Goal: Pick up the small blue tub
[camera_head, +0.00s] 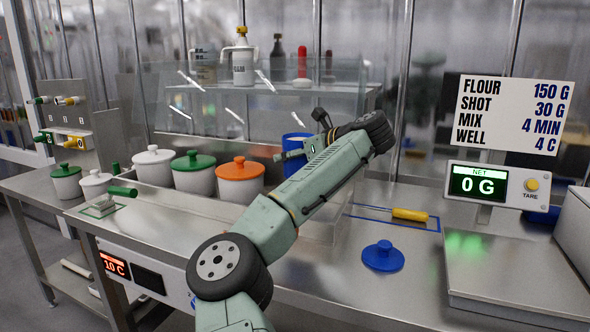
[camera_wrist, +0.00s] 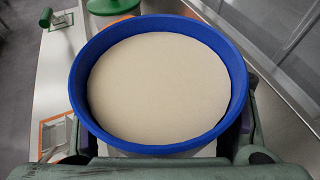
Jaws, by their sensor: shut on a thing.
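The small blue tub (camera_head: 293,168) is at the end of my arm, partly hidden behind the arm in the head view. In the wrist view the tub (camera_wrist: 165,25) fills the middle, open at the top, with a thick blue rim and a smooth pale, flour-like fill. My gripper (camera_wrist: 160,150) is shut on the tub, with a finger at each side of it. The gripper also shows in the head view (camera_head: 285,155). Whether the tub's base touches the counter is hidden.
A blue lid (camera_head: 383,258) lies on the steel counter. A yellow-handled tool (camera_head: 410,214) lies in a blue outline. Green-lidded (camera_head: 194,178), orange-lidded (camera_head: 240,184) and white-lidded pots stand left of the tub. A scale reading 0 G (camera_head: 515,270) stands at the right. A glass-fronted shelf is behind.

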